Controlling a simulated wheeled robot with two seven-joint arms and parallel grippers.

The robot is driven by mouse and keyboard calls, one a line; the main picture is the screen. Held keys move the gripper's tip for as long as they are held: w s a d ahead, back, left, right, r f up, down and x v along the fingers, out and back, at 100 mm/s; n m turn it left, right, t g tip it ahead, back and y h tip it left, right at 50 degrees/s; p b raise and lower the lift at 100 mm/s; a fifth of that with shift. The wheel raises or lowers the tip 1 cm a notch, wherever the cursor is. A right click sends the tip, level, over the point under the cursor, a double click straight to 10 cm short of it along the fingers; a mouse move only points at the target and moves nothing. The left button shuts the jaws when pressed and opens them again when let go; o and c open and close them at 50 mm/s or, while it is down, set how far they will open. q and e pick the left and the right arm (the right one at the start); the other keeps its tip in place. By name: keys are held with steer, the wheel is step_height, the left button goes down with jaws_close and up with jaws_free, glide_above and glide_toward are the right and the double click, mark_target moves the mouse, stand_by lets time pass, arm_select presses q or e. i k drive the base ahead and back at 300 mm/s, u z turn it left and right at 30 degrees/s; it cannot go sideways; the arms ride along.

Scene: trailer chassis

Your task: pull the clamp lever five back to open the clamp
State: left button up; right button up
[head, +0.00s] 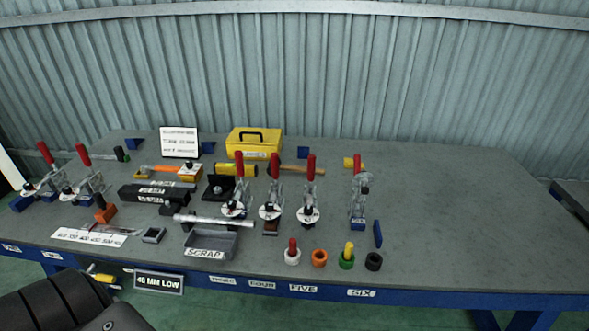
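Clamp five (308,213) stands near the front of the grey bench, behind the label FIVE (303,289). It is a metal toggle clamp on a small base. Its lever has a red grip (311,167) and points up, near vertical. A dark tip shows low at the front of the clamp; whether it presses on a part is too small to tell. Clamp four (271,208) is close on its left, and clamp six (359,200) is on its right with a gap. Neither of my grippers is in view; only dark parts of my own body show at the lower left.
In front of clamp five are several coloured rings, including a white one with a red peg (292,251) and an orange one (320,257). A grey SCRAP tray (210,243) lies to the left. A yellow toolbox (253,142) stands behind. The bench's right side (470,220) is clear.

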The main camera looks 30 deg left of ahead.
mark_target(311, 160)
steer(key=u, duration=1.2)
steer(key=k, duration=0.15)
steer(key=u, duration=0.05)
